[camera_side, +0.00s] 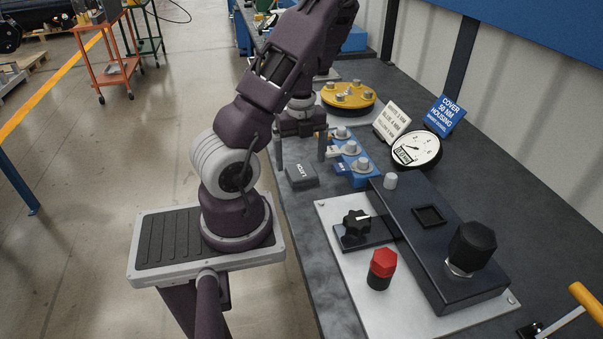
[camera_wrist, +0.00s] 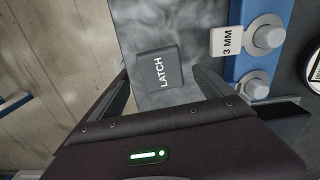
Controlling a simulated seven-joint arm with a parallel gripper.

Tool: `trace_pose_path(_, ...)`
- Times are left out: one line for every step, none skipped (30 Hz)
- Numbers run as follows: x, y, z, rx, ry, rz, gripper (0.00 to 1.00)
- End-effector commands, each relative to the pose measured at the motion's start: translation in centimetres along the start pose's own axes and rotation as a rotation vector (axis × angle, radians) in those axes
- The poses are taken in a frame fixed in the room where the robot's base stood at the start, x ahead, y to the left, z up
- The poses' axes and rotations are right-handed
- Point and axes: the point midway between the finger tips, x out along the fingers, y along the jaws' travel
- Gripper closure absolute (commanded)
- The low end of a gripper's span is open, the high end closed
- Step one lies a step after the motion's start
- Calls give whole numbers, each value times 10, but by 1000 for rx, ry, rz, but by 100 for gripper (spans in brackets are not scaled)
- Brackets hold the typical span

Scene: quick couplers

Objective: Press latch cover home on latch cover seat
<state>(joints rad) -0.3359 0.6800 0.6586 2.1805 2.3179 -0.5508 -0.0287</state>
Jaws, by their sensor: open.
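The latch cover, a small grey block marked LATCH (camera_side: 302,176), lies on the dark grey bench near its left edge. It also shows in the wrist view (camera_wrist: 159,72), lying between the lines of my two fingers. My gripper (camera_side: 300,154) points down above the bench, just behind the cover in the side view. Its fingers are apart and nothing is between them; it does not appear to touch the cover. The seat seems to be the square recess (camera_side: 430,215) on top of the long dark housing (camera_side: 450,262); the recess looks empty.
A blue rack (camera_side: 358,180) with several grey couplers stands close right of my gripper. Behind are a yellow disc (camera_side: 348,96), signs and a gauge (camera_side: 416,149). A black knob (camera_side: 356,223), red-capped part (camera_side: 382,268) and tall black cap (camera_side: 472,246) rise around the housing.

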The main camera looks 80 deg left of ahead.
Motion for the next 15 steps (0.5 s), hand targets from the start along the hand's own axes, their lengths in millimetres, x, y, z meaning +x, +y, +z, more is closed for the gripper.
trace_pose_path(10,0,1,-3,3,3,9)
trace_pose_path(16,-1,2,-3,3,2,9)
trace_pose_path(23,-1,2,-2,2,1,9)
trace_pose_path(27,-1,2,-3,2,0,9)
trace_pose_path(30,-1,2,-1,1,0,9)
trace_pose_path(33,-2,1,-1,0,-1,9)
trace_pose_path(34,-2,1,-1,0,-1,9)
trace_pose_path(35,-2,1,-1,0,-2,9)
trace_pose_path(35,-2,1,0,-1,-2,9)
trace_pose_path(35,-2,1,0,-1,-2,9)
trace_pose_path(35,-2,1,0,-1,-2,9)
trace_pose_path(35,-2,1,0,-1,-2,9)
trace_pose_path(34,-2,1,0,-1,-2,11)
trace_pose_path(34,-2,1,0,-1,-3,17)
trace_pose_path(34,-2,1,0,-1,-3,25)
